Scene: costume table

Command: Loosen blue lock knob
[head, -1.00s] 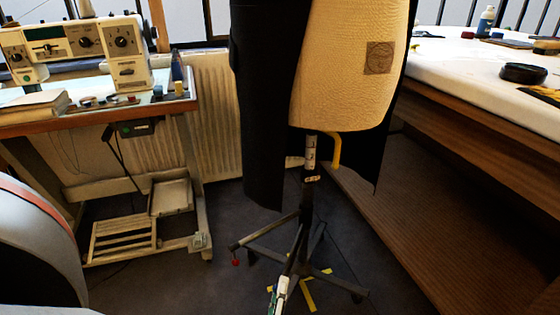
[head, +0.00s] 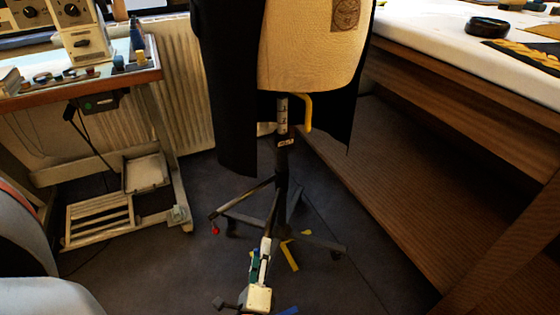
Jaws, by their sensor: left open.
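The dress-form stand has a dark post (head: 283,165) and spread legs. Its front leg runs down to a pale box-like part (head: 258,298) with a green and white strip above it. A small blue piece (head: 288,310), which looks like the blue lock knob, shows at the right of this box, cut by the bottom edge. A red knob (head: 214,229) is at the end of the left leg. My left gripper is open; it is hard to make out at the bottom of the view, and I see nothing held in it. My right gripper is not in view.
The dress form (head: 312,55) with black cloth stands above the legs. A sewing table (head: 110,88) with a pedal frame is at the left. A long wooden table (head: 480,95) fills the right. Grey floor lies between, with yellow tape near the stand.

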